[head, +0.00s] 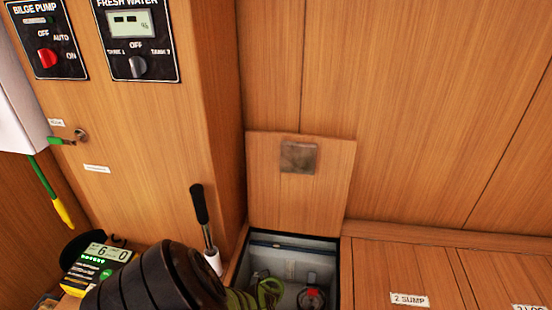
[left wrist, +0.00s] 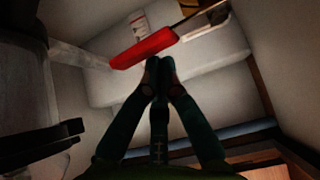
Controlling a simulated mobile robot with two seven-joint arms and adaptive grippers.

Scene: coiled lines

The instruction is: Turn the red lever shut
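The red lever (left wrist: 146,47) shows in the left wrist view as a long red handle, tilted up to the right, inside a pale compartment. In the head view a small red piece (head: 313,293) shows in the open floor locker, probably the same lever. My left gripper (left wrist: 160,66) has its fingertips together just below the lever's middle in the wrist picture. I cannot tell whether they touch it; no lever shows between them. In the head view my dark left arm reaches toward the locker and its fingertips are not clear. My right gripper is not in view.
The locker opening (head: 340,268) has narrow walls, with a raised wooden lid (head: 262,185) behind. A black-handled pump lever (head: 200,205) stands to the left. A closed hatch labelled 2 SUMP (head: 400,275) lies to the right.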

